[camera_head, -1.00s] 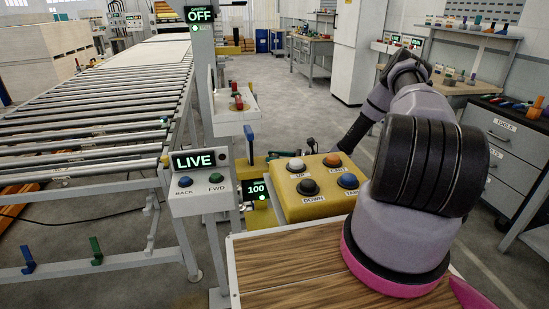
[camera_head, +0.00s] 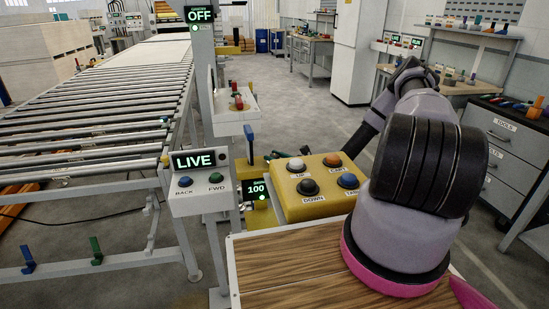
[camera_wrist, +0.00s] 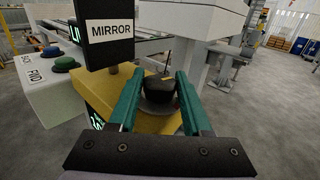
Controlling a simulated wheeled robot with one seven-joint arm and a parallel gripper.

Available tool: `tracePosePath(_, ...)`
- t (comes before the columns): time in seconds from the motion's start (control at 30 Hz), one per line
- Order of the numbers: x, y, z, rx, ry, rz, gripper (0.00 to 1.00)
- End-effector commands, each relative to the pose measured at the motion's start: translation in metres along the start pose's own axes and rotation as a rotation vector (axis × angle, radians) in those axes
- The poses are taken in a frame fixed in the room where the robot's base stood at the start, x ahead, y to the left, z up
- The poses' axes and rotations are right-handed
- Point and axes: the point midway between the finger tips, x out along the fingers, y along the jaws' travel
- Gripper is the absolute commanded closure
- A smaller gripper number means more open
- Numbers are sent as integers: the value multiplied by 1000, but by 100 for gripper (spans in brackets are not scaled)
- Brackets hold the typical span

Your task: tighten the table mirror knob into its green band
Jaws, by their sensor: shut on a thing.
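My gripper (camera_wrist: 160,82) has two teal fingers, one on each side of a black knob (camera_wrist: 160,92) in the wrist view, and is shut on it. The knob sits on a round grey base over a yellow housing (camera_wrist: 104,90). A dark sign reading MIRROR (camera_wrist: 111,29) stands just left of and above the fingers. No green band shows around the knob. In the head view the knob and my fingertips cannot be made out behind the yellow control box.
The yellow button box (camera_head: 318,190) stands close by, with a small display reading 100 (camera_head: 257,189) at its left. A BACK/FWD panel (camera_head: 199,199) and roller conveyor (camera_head: 95,115) are at left. A wooden-topped surface (camera_head: 290,270) lies in front. Open floor lies beyond.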

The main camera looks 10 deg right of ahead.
Motion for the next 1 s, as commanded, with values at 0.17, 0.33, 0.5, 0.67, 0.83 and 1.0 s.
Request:
tracePosePath(0.17, 0, -1, 0, 0, -1, -2, 100)
tracePosePath(0.33, 0, -1, 0, 0, -1, -2, 40)
tracePosePath(0.5, 0, 0, 0, 0, -1, -2, 21)
tracePosePath(0.67, 0, 0, 0, 0, -1, -1, 21)
tracePosePath(0.83, -11, -1, 0, 0, 1, -3, 21)
tracePosePath(1.0, -43, -1, -1, 2, 1, -4, 21)
